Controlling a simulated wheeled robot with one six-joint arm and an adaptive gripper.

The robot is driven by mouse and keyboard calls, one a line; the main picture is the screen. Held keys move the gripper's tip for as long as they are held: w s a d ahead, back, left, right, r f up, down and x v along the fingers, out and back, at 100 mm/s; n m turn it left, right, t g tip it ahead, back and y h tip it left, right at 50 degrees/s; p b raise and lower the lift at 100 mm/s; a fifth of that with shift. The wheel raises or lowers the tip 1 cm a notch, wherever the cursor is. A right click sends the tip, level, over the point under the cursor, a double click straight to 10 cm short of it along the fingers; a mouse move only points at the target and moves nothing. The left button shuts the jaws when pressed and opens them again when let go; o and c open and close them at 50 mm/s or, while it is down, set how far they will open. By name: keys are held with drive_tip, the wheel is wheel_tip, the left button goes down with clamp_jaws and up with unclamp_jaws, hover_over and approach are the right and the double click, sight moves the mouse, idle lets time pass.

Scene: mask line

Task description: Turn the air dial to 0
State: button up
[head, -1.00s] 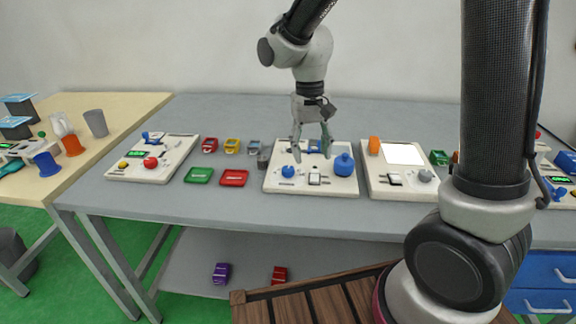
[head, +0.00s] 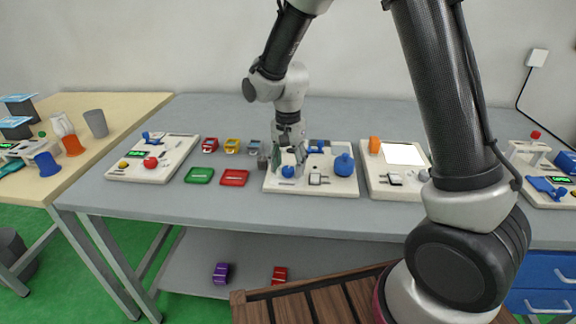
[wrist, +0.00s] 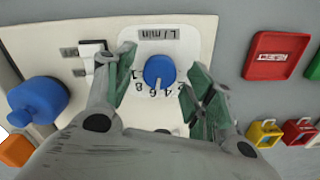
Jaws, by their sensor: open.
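The air dial is a round blue knob (head: 287,171) at the front left of the middle white panel (head: 322,189). In the wrist view the blue knob (wrist: 159,70) has an "L/min" label beside it and printed numbers along one side. Which number it points to cannot be read clearly. My gripper (head: 289,163) is low over the panel at the knob. In the wrist view my gripper (wrist: 162,63) is open, with one finger on each side of the knob. I cannot tell whether the fingers touch it.
A rocker switch (head: 317,179) and a large blue bulb (head: 344,166) share the panel, right of the knob. Red (head: 235,178) and green (head: 199,176) trays lie to the left. Another panel with a white square (head: 403,154) stands to the right.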

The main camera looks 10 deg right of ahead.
drive_tip(key=shift+f, duration=0.2)
drive_tip(key=shift+c, duration=0.5)
drive_tip(key=c, duration=1)
drive_tip(key=shift+o, duration=0.2)
